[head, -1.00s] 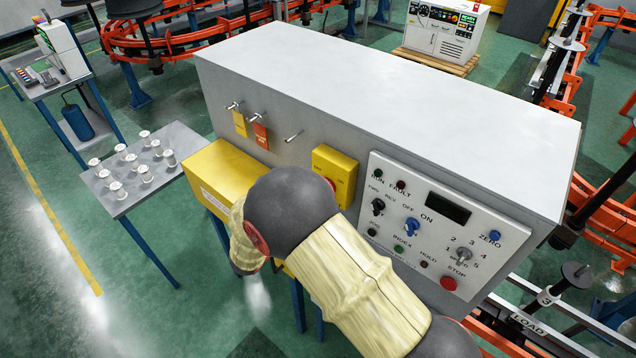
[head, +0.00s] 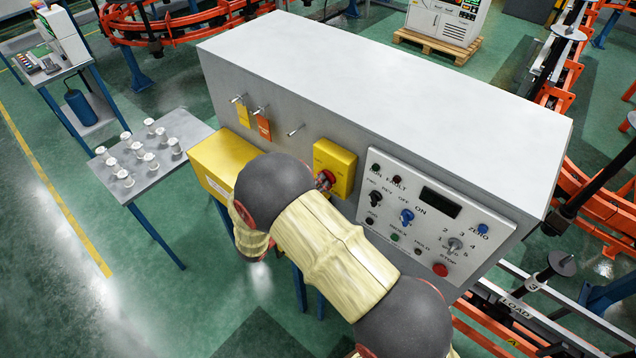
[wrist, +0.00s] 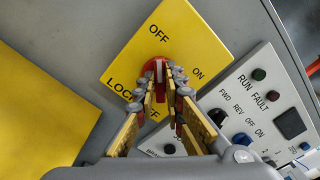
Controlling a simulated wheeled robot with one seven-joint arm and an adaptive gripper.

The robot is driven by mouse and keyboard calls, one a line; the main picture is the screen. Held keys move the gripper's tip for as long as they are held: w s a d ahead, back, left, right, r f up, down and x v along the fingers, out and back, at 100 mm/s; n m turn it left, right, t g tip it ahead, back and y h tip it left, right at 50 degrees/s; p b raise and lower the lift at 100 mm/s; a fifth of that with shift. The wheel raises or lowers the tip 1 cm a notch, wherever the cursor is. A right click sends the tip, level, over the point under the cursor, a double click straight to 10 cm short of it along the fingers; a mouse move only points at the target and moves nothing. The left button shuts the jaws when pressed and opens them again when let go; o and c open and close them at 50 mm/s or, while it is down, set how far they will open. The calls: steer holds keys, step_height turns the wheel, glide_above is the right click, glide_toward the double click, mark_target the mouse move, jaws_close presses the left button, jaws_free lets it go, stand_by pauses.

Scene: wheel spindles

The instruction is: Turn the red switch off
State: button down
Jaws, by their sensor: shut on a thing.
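The red switch (head: 325,180) is a rotary handle on a yellow square plate (head: 343,160) on the front of a grey cabinet. In the wrist view the red switch (wrist: 159,68) sits at the plate's middle, with OFF printed above it, ON to its right and a partly covered LOCK OFF label at lower left. My gripper (wrist: 161,80) is shut on the switch, one finger on each side. The handle looks roughly upright in that view, but the fingers partly cover it. In the head view my arm hides most of my gripper.
A control panel (head: 482,255) with knobs and buttons is right of the yellow plate. A yellow box (head: 228,163) juts out at left. Small toggles with tags are above. A side table (head: 160,177) holds several white spindles. The cabinet top is clear.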

stand_by(0.3)
steer(key=c, duration=1.9)
jaws_free()
steer(key=v, duration=1.2)
